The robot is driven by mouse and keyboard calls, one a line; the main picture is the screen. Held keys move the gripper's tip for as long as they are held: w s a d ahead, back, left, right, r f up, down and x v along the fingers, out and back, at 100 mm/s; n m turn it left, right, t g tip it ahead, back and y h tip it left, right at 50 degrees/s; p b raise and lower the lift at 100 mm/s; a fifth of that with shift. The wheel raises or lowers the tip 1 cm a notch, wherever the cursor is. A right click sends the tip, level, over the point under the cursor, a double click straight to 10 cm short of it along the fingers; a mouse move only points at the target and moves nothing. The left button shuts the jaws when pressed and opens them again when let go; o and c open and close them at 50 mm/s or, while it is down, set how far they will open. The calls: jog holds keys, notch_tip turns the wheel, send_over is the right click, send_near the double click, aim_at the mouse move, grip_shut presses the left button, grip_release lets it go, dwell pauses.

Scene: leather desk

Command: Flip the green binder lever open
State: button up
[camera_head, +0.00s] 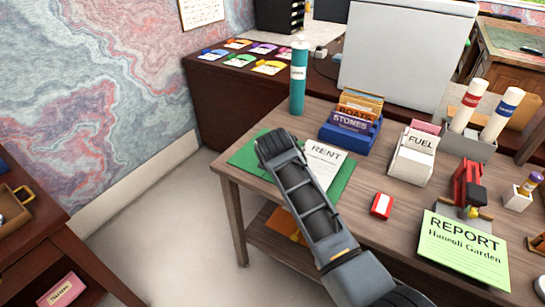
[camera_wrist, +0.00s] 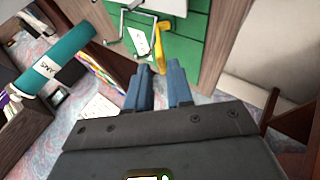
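The green binder lies open on the desk in the head view, its left cover (camera_head: 243,155) showing left of my arm and a white RENT sheet (camera_head: 325,158) on its right side. My arm hides its middle. In the wrist view, the green binder (camera_wrist: 188,22) is at the top, with metal ring parts (camera_wrist: 108,22) and a yellow lever (camera_wrist: 160,48). My gripper (camera_wrist: 160,68) is open, with a narrow gap between its two blue-grey fingers. The lever's end shows at this gap; I cannot tell whether the fingers touch it. The fingertips are hidden in the head view.
A teal tube (camera_head: 298,80) stands behind the binder. A blue STONES file box (camera_head: 350,132), a FUEL box (camera_head: 413,158), a red-and-white box (camera_head: 381,206) and a green REPORT sheet (camera_head: 463,250) stand or lie to the right. The desk's left edge is near the binder.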

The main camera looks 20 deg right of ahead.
jog(key=shift+v, duration=1.3)
